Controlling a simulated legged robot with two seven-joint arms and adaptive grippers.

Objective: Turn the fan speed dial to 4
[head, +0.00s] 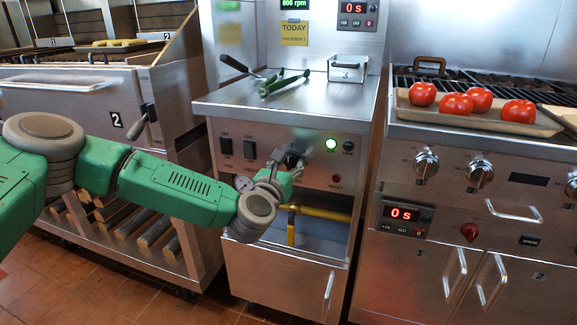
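The fan speed dial looks to be the dark knob (293,155) on the front panel of the middle steel unit (225,180). My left gripper (288,162) is at this knob, its fingers on either side of it and partly covering it. I cannot tell whether the fingers press on the knob or only surround it. The knob's marks and pointer are hidden or too small to read. A green display (295,4) above the unit reads 800 rpm. My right gripper is not in view.
Two black switches (238,147), a lit green lamp (331,144) and a red reset button (337,179) sit near the knob. A tray (470,120) of tomatoes (480,98) stands at right.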

